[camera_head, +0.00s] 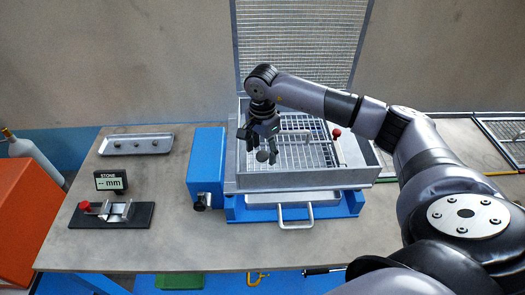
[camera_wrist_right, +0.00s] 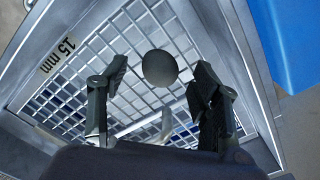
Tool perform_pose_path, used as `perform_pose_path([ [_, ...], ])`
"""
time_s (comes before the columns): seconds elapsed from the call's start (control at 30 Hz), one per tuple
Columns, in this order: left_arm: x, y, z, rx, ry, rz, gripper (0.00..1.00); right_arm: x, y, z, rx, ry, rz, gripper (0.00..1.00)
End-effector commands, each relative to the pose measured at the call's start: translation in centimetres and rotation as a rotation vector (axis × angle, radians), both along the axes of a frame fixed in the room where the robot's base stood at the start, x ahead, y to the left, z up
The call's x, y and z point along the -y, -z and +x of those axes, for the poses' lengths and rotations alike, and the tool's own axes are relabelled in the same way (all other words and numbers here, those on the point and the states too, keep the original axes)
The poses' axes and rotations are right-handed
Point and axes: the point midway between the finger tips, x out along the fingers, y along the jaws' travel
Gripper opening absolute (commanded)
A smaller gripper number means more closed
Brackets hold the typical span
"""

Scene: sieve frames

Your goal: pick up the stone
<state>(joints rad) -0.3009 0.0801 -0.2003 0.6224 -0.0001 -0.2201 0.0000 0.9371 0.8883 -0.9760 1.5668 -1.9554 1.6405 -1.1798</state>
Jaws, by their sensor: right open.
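A round grey stone (camera_head: 262,156) lies on the wire mesh of the sieve frame (camera_head: 300,181), near its left side; it also shows in the right wrist view (camera_wrist_right: 160,68). My right gripper (camera_head: 267,149) is above the mesh, pointing down at the stone. In the right wrist view its open fingers (camera_wrist_right: 158,85) stand to either side of the stone's near edge, with gaps between them and the stone. A label reading 15 mm (camera_wrist_right: 57,55) is on the frame. My left gripper is not in view.
A blue box (camera_head: 206,165) stands left of the sieve. A raised mesh screen (camera_head: 300,45) stands behind.

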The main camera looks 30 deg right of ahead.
Motion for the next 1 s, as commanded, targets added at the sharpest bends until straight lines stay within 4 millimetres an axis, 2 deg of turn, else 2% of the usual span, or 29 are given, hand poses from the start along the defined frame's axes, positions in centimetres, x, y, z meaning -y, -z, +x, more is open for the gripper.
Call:
perform_pose_path([
  [0.13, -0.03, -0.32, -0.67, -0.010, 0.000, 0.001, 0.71, -0.02, 0.82, -0.04, 0.000, 0.000, 0.000, 0.58],
  [0.33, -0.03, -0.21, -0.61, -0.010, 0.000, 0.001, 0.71, -0.03, 0.89, -0.02, 0.000, -0.001, 0.000, 0.57],
  [1.0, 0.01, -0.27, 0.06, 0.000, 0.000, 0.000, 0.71, -0.04, 0.84, -0.02, 0.000, -0.001, 0.000, 0.12],
])
